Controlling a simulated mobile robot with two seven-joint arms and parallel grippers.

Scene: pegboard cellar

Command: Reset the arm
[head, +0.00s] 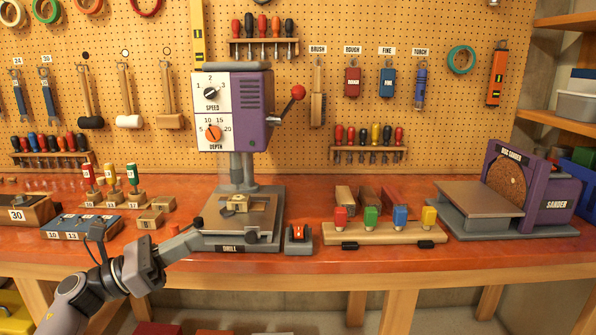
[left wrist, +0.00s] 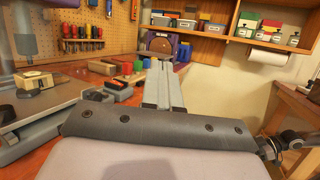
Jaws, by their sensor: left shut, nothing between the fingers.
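My left arm comes in from the lower left in the head view. Its left gripper (head: 193,239) points right, at the left front corner of the drill press base (head: 262,240); I cannot tell if it touches. The left wrist view shows the two grey fingers (left wrist: 164,88) shut together with nothing between them. My right gripper is in neither view.
The purple drill press (head: 255,108) holds a small block (head: 238,203) on its table. A switch box (head: 299,238), a rack of coloured-handled tools (head: 375,236) and the disc sander (head: 548,189) stand to the right. Small blocks and stamps crowd the left. Room before the bench is open.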

